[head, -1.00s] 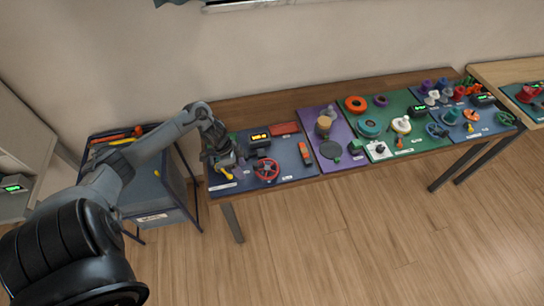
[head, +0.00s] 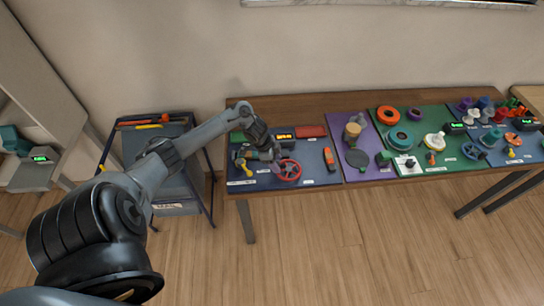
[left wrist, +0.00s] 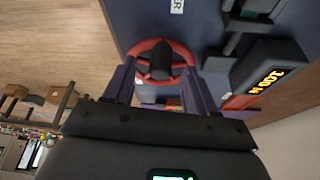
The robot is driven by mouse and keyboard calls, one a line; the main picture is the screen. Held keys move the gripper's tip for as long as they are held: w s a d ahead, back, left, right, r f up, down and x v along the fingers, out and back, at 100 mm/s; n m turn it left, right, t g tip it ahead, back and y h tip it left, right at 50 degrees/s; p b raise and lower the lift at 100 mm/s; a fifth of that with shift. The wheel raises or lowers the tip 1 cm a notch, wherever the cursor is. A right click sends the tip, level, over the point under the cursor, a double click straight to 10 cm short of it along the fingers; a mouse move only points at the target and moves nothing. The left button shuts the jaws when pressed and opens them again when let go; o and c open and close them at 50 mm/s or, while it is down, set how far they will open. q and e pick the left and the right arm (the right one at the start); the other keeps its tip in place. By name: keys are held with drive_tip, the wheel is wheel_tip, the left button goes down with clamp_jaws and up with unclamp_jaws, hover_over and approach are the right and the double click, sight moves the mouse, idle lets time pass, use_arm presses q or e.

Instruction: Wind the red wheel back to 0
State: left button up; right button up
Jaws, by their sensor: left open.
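The red wheel (head: 289,171) lies on the dark blue board (head: 312,183) at the left end of the table. In the left wrist view the wheel's red rim (left wrist: 139,54) shows with a dark part (left wrist: 161,62) at its middle. My left gripper (head: 275,161) is at the wheel's left side in the head view. In the left wrist view the gripper (left wrist: 158,68) is open, its two purple fingers apart in front of the wheel. I cannot tell whether they touch it. A lit display box (head: 284,137) stands behind the wheel; it also shows in the left wrist view (left wrist: 268,78), its digits hard to read. My right gripper is out of view.
A red-orange handled piece (head: 329,156) is right of the wheel, and a flat red block (head: 311,131) lies behind. A yellow piece (head: 243,165) is to the left. Purple (head: 365,174) and green boards with parts fill the table further right.

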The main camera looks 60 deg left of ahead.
use_arm(q)
drive_tip(key=shift+x, duration=0.85)
drive_tip(key=shift+c, duration=0.4)
clamp_jaws()
